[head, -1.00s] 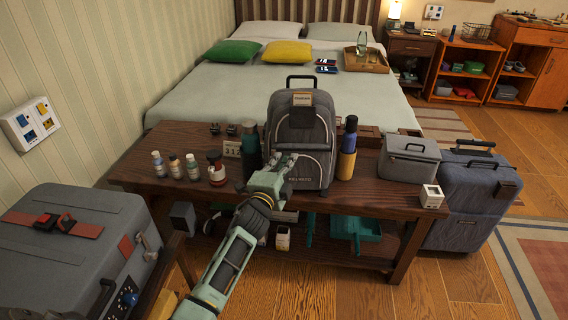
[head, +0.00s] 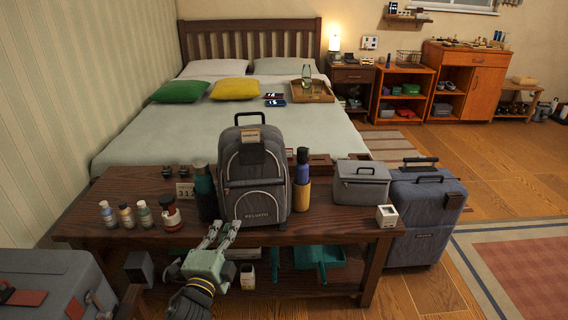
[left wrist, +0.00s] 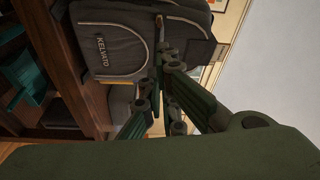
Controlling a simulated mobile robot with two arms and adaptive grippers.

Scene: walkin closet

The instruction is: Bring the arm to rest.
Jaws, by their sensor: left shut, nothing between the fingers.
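My left gripper (head: 223,232) is in the lower left-centre of the head view, in front of the wooden bench's front edge. It is shut and holds nothing. In the left wrist view its fingers (left wrist: 163,65) are together in front of the grey backpack, which fills the upper part. The backpack (head: 252,175) stands upright on the bench (head: 335,228), behind and a little right of the gripper. I cannot tell from these views how much gap lies between fingers and backpack. My right gripper is not in view.
Small bottles (head: 145,213) and a dark green bottle (head: 205,190) stand left of the backpack. A blue bottle (head: 302,168), a grey case (head: 361,185) and a white cube (head: 386,215) stand right. Suitcases flank the bench (head: 425,220) (head: 45,285). Floor is clear at right.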

